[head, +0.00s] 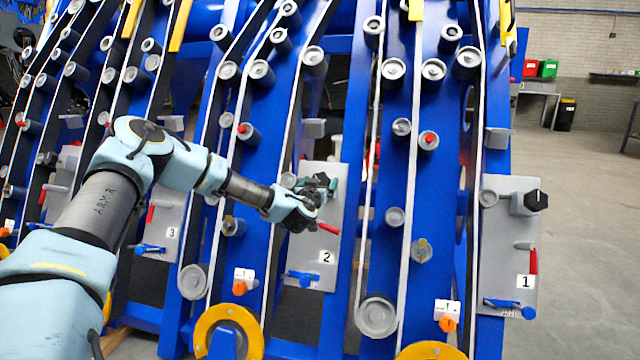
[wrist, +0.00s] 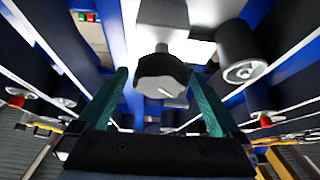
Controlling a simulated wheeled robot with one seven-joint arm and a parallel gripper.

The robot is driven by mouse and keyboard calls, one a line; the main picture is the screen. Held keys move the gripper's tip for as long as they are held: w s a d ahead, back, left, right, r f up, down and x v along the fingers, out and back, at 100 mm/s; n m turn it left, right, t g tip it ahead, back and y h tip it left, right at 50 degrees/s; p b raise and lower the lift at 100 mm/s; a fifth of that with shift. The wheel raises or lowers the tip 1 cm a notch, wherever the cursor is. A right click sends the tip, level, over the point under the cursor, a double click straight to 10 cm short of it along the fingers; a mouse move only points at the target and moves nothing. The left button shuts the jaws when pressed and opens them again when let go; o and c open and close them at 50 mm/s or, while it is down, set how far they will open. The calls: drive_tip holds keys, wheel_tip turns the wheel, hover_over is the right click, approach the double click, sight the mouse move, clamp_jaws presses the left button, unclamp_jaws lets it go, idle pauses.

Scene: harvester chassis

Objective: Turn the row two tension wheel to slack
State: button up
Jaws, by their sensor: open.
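The row two tension wheel is a black knob (wrist: 163,74) with a short white mark, on a grey housing (wrist: 163,28), in the wrist view. My gripper (wrist: 158,78) is open, with its two green fingers on either side of the knob and visible gaps between. In the head view my gripper (head: 316,188) is at the upper part of the grey row two panel (head: 310,250), which carries a "2" label (head: 327,257). There, my gripper mostly hides the wheel. I cannot tell how deep the fingers reach along the knob.
A red lever (head: 329,228) sits just below my gripper, and a blue lever (head: 300,278) lower on the same panel. The row one panel has its own black wheel (head: 536,200). Blue frames, belts and grey rollers (head: 314,57) surround the arm. Open floor (head: 585,210) lies at right.

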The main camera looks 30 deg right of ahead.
drive_tip(key=c, duration=1.3)
